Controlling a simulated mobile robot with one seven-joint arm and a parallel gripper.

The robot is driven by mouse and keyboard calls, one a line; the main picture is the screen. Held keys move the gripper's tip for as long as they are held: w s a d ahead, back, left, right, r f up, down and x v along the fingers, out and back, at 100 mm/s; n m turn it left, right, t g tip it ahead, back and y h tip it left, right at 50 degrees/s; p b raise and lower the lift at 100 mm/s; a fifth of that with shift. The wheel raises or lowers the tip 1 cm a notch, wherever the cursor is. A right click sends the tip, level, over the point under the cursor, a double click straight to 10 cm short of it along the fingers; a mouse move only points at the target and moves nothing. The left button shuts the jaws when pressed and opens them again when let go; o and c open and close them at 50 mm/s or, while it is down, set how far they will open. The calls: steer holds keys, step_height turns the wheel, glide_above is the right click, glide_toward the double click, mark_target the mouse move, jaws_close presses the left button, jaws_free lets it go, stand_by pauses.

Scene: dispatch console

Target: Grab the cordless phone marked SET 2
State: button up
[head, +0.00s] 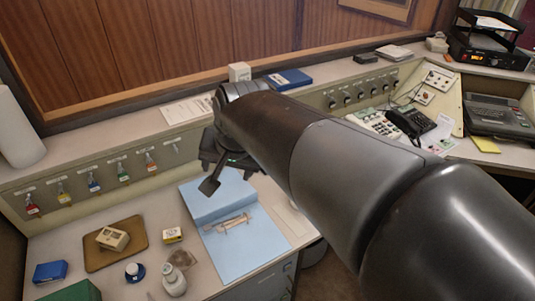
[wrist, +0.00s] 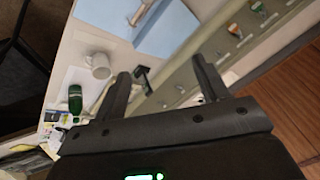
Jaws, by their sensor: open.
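I cannot make out a cordless phone marked SET 2 in either view, and no such label is readable. A black desk handset (head: 410,122) lies by a pale keypad unit (head: 375,125) at the right of the console; I cannot tell whether it has a cord. My gripper (head: 228,176) is open and empty, in front of the console panel and above the blue folder in the head view. My arm hides part of the desk behind it. In the wrist view my gripper's two fingers (wrist: 160,70) are apart, with a small dark object (wrist: 142,78), not identifiable, beyond them.
The blue folder (head: 250,245) lies open on the desk. A brown tray (head: 116,236) holds a small beige box. Several coloured tags hang along the panel (head: 105,170). The wrist view shows a white mug (wrist: 98,64) and a green bottle (wrist: 75,98).

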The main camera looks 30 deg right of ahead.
steer(key=w+d+f+m, duration=0.2)
steer(key=w+d+m, duration=0.4)
steer(key=w+m, duration=0.25)
steer(key=w+d+f+m, duration=0.2)
steer(key=w+d+m, duration=0.5)
steer(key=w, duration=0.3)
steer(key=w+d+f+m, duration=0.5)
steer(key=d+f+m, duration=0.1)
steer(key=d+m, duration=0.15)
steer(key=w+d+f+m, duration=0.4)
steer(key=d+f+m, duration=0.2)
steer(key=d, duration=0.2)
steer(key=x, duration=1.1)
steer(key=shift+d+f+g, duration=0.15)
steer(key=shift+d+g, duration=0.2)
steer(key=shift+g, duration=0.05)
steer(key=shift+c, duration=0.5)
jaws_close()
